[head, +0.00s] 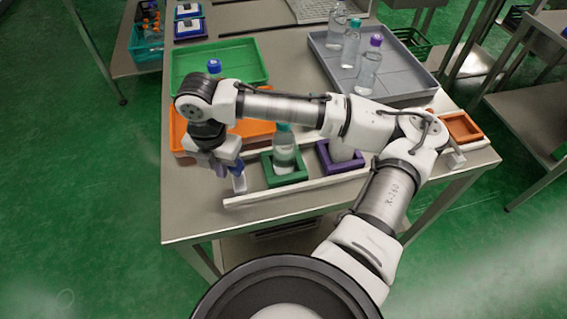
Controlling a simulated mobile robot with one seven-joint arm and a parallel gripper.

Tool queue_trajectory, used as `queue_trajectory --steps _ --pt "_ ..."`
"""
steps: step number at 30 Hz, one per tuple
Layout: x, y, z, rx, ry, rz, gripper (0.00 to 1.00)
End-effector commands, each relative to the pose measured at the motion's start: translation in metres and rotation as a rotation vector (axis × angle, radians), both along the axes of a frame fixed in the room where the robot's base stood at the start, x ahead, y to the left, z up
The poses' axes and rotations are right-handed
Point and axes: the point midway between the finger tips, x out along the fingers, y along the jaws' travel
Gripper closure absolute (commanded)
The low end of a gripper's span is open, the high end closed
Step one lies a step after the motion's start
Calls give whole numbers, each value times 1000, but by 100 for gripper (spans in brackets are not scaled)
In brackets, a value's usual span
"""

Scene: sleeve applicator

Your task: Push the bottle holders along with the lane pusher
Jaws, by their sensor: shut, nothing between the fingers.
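A white-railed lane (300,192) runs across the front of the table.
A green tray (255,58), an orange tray (176,130) and a grey tray (420,85) with several bottles lie behind the lane. An orange frame (462,127) is at the right. The front left tabletop (190,215) is clear.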

Motion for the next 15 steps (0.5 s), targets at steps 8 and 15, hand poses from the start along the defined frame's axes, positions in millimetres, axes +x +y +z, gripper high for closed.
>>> queue_trajectory --steps 8,15 --pt "4 -14 0 -1 -1 -3 100" --pt "8 -26 0 -1 0 -3 100"
